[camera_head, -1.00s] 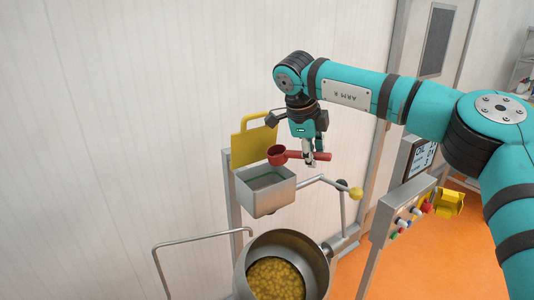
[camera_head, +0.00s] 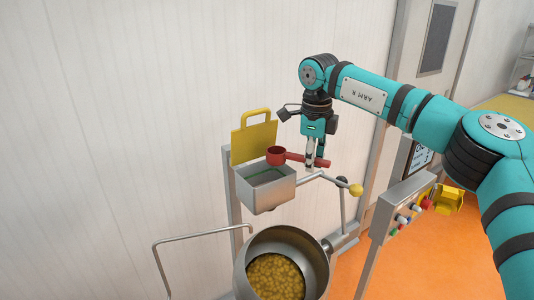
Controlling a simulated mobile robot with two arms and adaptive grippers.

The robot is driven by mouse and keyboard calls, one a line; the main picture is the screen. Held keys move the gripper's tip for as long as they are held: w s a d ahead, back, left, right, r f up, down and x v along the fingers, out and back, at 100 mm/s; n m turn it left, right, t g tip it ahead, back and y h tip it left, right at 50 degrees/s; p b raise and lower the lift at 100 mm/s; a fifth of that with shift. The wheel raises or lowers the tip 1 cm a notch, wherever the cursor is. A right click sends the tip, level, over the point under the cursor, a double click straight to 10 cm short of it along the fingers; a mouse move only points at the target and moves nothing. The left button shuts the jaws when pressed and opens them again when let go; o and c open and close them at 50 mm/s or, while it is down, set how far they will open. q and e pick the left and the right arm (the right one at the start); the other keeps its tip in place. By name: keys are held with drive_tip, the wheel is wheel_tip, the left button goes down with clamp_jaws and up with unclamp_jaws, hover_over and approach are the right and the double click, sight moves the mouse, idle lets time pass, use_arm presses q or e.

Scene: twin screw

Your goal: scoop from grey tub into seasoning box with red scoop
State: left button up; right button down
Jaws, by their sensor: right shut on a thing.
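The red scoop (camera_head: 277,155) is held level by its handle, with its cup over the back right part of the open grey metal box (camera_head: 268,197). My right gripper (camera_head: 316,163) points down and is shut on the scoop's handle, to the right of the box. What the scoop's cup holds is too small to tell. I cannot tell whether this grey box is the seasoning box. No separate grey tub can be made out for sure. My left gripper is not in view.
A yellow board with a handle (camera_head: 254,138) stands behind the box. A large metal pot (camera_head: 315,252) with yellow pieces (camera_head: 275,277) is below. A lever with a yellow knob (camera_head: 356,190) and a control panel (camera_head: 403,208) are to the right. A bent rail (camera_head: 200,236) is at left.

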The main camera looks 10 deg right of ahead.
drive_tip(key=shift+a+r, duration=0.1)
drive_tip(key=shift+r, duration=0.05)
drive_tip(key=shift+r, duration=1.4)
drive_tip(key=shift+f, duration=0.15)
